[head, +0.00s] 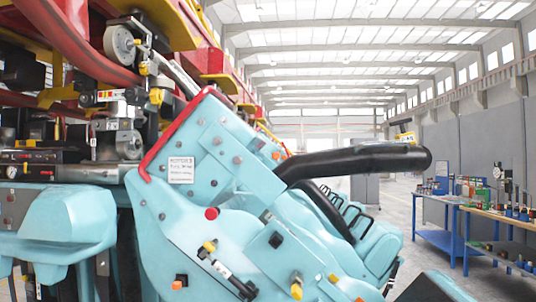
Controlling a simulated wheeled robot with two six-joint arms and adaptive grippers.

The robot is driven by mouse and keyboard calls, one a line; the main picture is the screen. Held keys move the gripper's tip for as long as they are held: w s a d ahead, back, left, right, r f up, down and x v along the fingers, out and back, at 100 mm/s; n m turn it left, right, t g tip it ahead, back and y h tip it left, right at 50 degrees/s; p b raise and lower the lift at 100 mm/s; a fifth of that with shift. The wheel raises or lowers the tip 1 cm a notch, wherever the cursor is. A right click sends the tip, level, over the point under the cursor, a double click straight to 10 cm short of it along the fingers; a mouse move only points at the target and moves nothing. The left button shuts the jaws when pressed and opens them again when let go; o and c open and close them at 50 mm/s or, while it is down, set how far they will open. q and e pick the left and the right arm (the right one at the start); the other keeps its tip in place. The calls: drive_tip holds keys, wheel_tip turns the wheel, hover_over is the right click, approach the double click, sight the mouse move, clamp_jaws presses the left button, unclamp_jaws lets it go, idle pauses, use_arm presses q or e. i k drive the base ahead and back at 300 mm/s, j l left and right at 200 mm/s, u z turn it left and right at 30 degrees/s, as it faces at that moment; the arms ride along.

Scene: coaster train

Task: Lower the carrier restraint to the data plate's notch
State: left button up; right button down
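The teal coaster carrier (225,150) fills the middle of the head view, tilted, with a red tube along its left edge. A white data plate (181,169) with small print is fixed to its side panel. I cannot make out a notch on or beside the plate. A thick black padded restraint bar (365,160) sticks out to the right from the carrier, roughly level with its far end raised clear. A second black bar (331,210) curves below it. Neither of my grippers is in view.
Red and yellow track structure (75,45) with a grey wheel (121,43) stands close at the upper left. More teal seats with black handles (350,212) run behind the carrier. Blue workbenches (440,235) with tools stand at the right. The hall floor between is open.

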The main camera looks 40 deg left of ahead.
sight(392, 156)
drive_tip(key=u, duration=0.75)
